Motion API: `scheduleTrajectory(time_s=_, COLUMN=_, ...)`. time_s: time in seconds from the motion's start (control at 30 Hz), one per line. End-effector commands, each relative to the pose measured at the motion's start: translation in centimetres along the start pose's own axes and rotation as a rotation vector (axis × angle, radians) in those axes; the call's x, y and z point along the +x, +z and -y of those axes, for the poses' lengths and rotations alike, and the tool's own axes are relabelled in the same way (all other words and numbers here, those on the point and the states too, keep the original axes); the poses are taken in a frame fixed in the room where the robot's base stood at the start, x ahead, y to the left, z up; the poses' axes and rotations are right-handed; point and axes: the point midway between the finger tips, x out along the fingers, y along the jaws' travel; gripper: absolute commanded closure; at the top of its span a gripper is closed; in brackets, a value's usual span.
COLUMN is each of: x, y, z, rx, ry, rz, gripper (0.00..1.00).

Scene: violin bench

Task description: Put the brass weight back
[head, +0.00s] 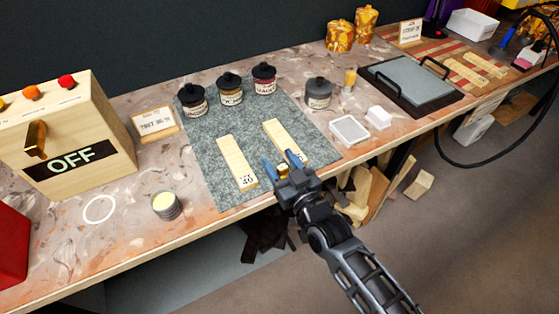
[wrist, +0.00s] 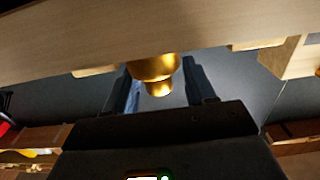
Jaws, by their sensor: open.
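The brass weight (head: 283,173) is small and gold-coloured, and shows between the fingers of my gripper (head: 281,162) at the front edge of the bench. In the wrist view the brass weight (wrist: 153,67) has a wide body and a narrower knob towards the camera. It sits between the two spread fingers (wrist: 165,85), with a gap on its right. The gripper is open. Whether either finger touches the weight, or what bears it, I cannot tell. A white ring (head: 99,221) is marked on the bench at the left.
Two wooden strips (head: 237,165) lie on the grey mat (head: 205,150), with several dark jars behind. An open tin (head: 165,206) and a wooden OFF box (head: 65,135) stand at the left. A white dish (head: 349,130) is right of the mat.

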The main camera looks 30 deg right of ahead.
Motion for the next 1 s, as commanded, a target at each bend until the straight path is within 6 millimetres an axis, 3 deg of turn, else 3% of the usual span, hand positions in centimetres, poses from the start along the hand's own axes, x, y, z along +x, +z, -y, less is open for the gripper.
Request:
scheduleTrajectory(time_s=0.5, x=-9.6, y=0.3, z=0.0, rx=0.0, ry=0.0, rz=0.004, gripper=0.45)
scheduleTrajectory(time_s=0.7, x=-11.2, y=0.2, z=0.0, rx=0.001, ry=0.001, rz=0.002, gripper=0.45)
scheduleTrajectory(time_s=1.0, x=-11.5, y=0.1, z=0.0, rx=0.001, ry=0.0, rz=0.002, gripper=0.45)
